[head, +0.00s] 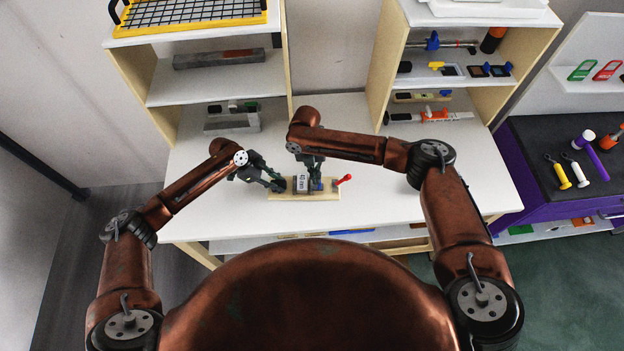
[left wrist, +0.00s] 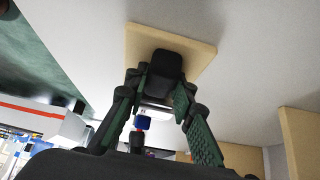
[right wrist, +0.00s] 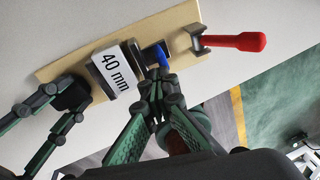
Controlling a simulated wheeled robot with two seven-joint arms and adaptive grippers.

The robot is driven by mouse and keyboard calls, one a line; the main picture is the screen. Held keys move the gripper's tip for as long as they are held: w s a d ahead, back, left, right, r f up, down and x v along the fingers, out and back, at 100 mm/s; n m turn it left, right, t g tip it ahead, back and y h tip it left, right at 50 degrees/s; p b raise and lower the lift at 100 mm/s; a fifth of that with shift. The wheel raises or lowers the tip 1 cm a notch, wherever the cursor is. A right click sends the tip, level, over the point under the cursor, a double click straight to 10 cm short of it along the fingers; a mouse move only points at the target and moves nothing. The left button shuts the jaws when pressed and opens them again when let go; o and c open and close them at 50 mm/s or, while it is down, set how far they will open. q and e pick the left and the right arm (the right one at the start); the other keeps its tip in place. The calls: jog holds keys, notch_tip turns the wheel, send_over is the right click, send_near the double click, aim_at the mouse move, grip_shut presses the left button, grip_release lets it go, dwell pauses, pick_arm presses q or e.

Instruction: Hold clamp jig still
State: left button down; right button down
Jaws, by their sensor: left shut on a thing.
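The clamp jig has a pale wooden base (head: 305,196) on the white table, with a block labelled 40 mm (right wrist: 115,68), a blue part (right wrist: 162,57) and a grey bracket with a red handle (right wrist: 235,41). My left gripper (head: 278,186) is shut on the black block (left wrist: 167,66) at the base's left end. In the right wrist view that gripper (right wrist: 76,104) comes in from the left. My right gripper (right wrist: 160,92) is close to the blue part, its fingertips near each other. I cannot tell whether they touch or grip it.
Shelf units stand behind the jig, with a grey bar (head: 218,59) on the left and tools on the right. A yellow-edged mesh tray (head: 190,12) is on top at left. The white table (head: 400,196) is clear right of the jig. A purple bench (head: 548,185) stands further right.

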aim_at(306, 185)
jog(key=shift+a, duration=0.2)
jog(key=shift+a+f, duration=0.1)
jog(key=shift+a, duration=0.2)
jog(key=shift+a, duration=0.1)
dwell(0.4)
jog(key=shift+w+a+f, duration=0.15)
jog(key=shift+a, duration=0.2)
dwell(0.3)
jog(key=shift+a+f, duration=0.1)
jog(key=shift+a, duration=0.35)
jog(key=shift+a, duration=0.1)
jog(key=shift+w+a+f, duration=0.15)
jog(key=shift+a, duration=0.15)
jog(key=shift+a, duration=0.2)
dwell(0.5)
